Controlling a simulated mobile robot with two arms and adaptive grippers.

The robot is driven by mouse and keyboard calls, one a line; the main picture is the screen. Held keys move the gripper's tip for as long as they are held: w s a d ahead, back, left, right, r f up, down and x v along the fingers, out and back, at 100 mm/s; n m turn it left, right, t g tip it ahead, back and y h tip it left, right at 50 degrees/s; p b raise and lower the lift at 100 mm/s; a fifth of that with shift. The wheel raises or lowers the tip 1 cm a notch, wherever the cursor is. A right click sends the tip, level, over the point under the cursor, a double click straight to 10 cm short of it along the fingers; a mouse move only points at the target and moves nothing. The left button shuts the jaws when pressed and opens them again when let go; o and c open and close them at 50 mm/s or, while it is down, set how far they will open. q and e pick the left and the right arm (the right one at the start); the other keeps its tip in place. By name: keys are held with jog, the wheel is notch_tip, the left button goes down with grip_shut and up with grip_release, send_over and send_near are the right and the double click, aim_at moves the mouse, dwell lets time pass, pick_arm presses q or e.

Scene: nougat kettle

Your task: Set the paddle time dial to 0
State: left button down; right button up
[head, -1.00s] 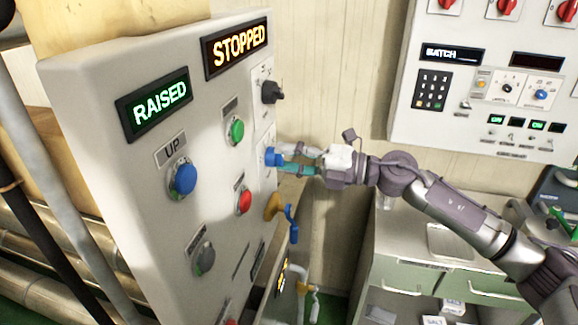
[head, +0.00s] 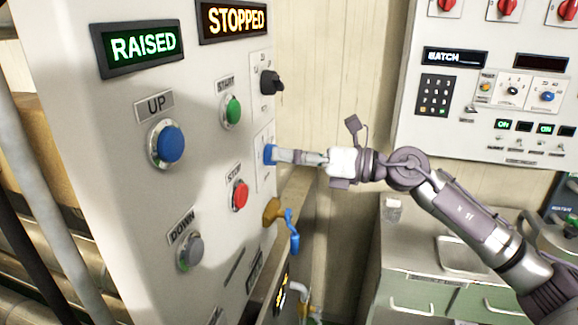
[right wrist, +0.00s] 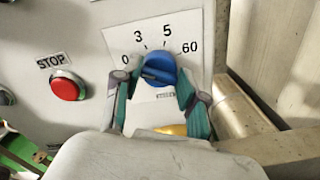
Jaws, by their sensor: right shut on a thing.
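The paddle time dial is a blue knob (right wrist: 159,68) on a white plate marked 0, 3, 5 and 60. I cannot read for certain which mark its pointer faces. In the head view the dial (head: 269,154) sits at the panel's right side, partly hidden by my fingers. My right gripper (head: 276,155) reaches it from the right and is shut on it. In the right wrist view the gripper's (right wrist: 154,82) teal-padded fingers stand on either side of the knob. My left gripper is not in view.
A red STOP button (head: 239,195) is left of the dial, and a green START button (head: 233,110) is above it. A black switch (head: 271,82) is above the dial. A yellow valve with a blue handle (head: 292,232) is below. Displays read RAISED (head: 143,46) and STOPPED (head: 233,19).

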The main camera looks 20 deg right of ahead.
jog(key=shift+f+n+b, duration=0.2)
jog(key=shift+n+b, duration=0.1)
jog(key=shift+n, duration=0.2)
jog(key=o, duration=1.1)
jog(key=shift+r, duration=0.1)
jog(key=shift+o, duration=0.2)
jog(key=v, duration=1.2)
